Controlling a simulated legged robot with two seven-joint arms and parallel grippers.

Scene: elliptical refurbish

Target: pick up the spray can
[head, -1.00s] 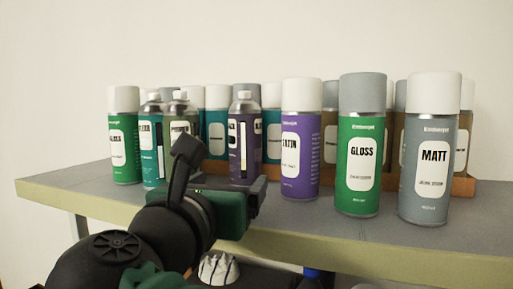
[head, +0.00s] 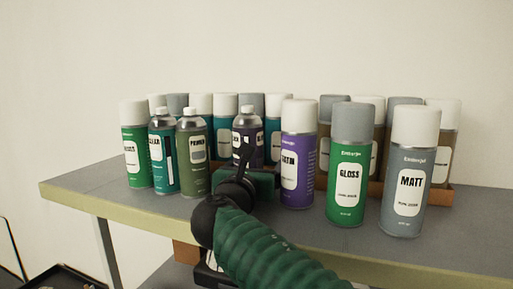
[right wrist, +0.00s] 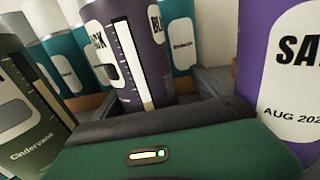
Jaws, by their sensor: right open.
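Several spray cans stand upright on the grey shelf (head: 95,195). My left gripper is not in view.
Close on the right stands a purple SATIN can (head: 298,150), then a green GLOSS can (head: 350,160) and a grey MATT can (head: 410,170). On the left stands an olive PRIMER can (head: 194,150). More cans stand behind in a brown tray (head: 440,198). The shelf's left end is clear.

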